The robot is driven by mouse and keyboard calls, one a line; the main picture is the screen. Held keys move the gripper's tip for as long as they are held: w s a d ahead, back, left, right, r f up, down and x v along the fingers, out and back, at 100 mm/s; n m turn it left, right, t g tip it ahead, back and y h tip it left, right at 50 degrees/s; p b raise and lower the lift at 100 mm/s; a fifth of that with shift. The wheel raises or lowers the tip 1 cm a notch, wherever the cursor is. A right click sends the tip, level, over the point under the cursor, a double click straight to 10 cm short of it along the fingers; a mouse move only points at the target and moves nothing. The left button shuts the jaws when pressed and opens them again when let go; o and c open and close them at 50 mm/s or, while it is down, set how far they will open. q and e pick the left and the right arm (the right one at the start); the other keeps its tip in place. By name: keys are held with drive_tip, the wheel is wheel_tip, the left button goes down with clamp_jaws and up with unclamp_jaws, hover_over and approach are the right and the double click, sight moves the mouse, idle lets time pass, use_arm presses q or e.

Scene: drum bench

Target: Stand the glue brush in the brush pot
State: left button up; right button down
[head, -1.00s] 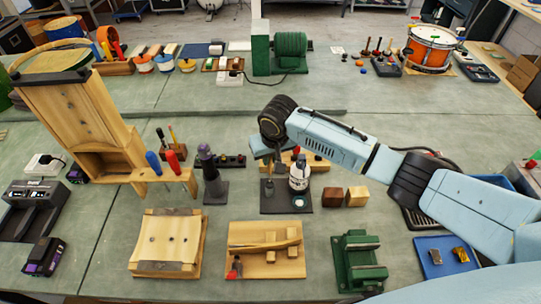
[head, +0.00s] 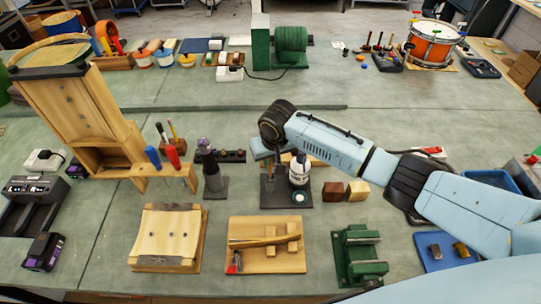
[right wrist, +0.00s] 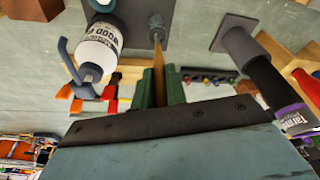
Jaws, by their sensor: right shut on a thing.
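My right gripper (right wrist: 160,88) is shut on the glue brush (right wrist: 158,58), whose thin wooden handle shows between the green fingers in the right wrist view. The brush points away from the gripper toward the small grey brush pot (right wrist: 155,23). Its far end meets the pot's mouth in that view; I cannot tell how deep it sits inside. In the head view my right gripper (head: 266,152) hangs over the dark board (head: 290,203), and its fingers are mostly hidden behind the wrist. My left gripper is not in view.
A white glue bottle (head: 299,170) stands close to the pot on the same board. A grey stand with a dark purple tube (head: 209,165) is to the left. Two wooden blocks (head: 345,191) lie to the right. A wooden fixture (head: 266,262) lies in front.

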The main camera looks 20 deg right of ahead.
sight(271, 164)
drive_tip(key=shift+s+b+x, duration=0.2)
drive_tip(key=shift+b+x, duration=0.2)
drive_tip(key=shift+x, duration=0.5)
drive_tip(key=shift+s+b+x, duration=0.25)
drive_tip(key=shift+b+x, duration=0.15)
drive_tip(key=shift+x, duration=0.55)
drive_tip(key=c, duration=1.3)
unclamp_jaws()
drive_tip(key=shift+c, duration=0.2)
drive_tip(key=v, duration=1.3)
drive_tip(key=shift+p, duration=0.3)
drive_tip(key=shift+s+r, duration=0.1)
drive_tip(key=shift+s, duration=0.1)
